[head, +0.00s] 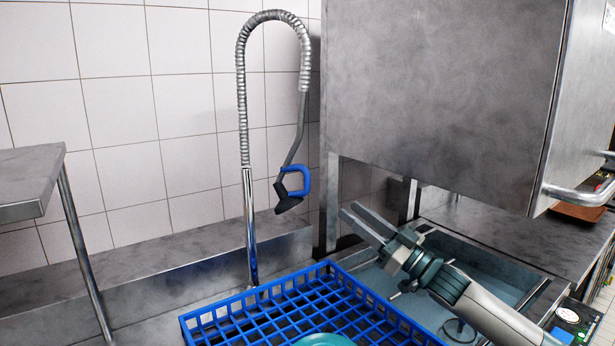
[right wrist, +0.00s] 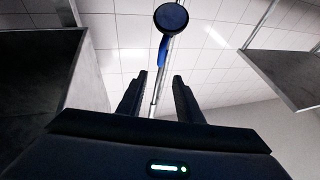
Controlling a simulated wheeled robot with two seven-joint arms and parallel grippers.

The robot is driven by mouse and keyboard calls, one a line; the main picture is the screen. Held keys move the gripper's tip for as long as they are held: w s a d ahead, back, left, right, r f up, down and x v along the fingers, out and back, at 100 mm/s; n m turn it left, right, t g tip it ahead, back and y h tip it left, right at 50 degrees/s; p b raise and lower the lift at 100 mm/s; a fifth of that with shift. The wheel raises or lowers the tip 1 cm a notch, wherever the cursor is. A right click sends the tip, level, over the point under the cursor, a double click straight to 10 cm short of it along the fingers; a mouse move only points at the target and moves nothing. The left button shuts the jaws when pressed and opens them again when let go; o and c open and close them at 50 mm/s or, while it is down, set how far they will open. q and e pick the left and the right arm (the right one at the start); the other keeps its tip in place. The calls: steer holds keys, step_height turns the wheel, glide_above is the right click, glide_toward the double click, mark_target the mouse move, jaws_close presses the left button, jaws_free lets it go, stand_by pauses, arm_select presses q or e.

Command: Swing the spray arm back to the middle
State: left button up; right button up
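The spray arm (head: 303,75) is a coiled metal hose on an upright chrome pipe (head: 249,215). It arches over to the right and hangs down to a dark spray head (head: 289,199) with a blue handle (head: 304,181). The spray head also shows in the right wrist view (right wrist: 171,17), ahead of and above the fingertips. My right gripper (head: 360,224) is open and empty, to the right of and below the spray head, apart from it. In the right wrist view its fingers (right wrist: 162,78) stand apart with nothing between them. My left gripper is not in view.
A blue dish rack (head: 222,323) with a teal dish (head: 325,340) lies below the spray arm. A large steel dishwasher hood (head: 440,80) stands close on the right. A steel shelf (head: 30,180) is at the left. The space before the tiled wall left of the pipe is clear.

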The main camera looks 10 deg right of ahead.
mark_target(307, 178)
steer(key=shift+p+x, duration=3.15)
steer(key=shift+x, duration=4.75)
steer(key=shift+f, duration=0.1)
steer(key=shift+c, duration=0.5)
jaws_close()
steer(key=shift+a, duration=0.1)
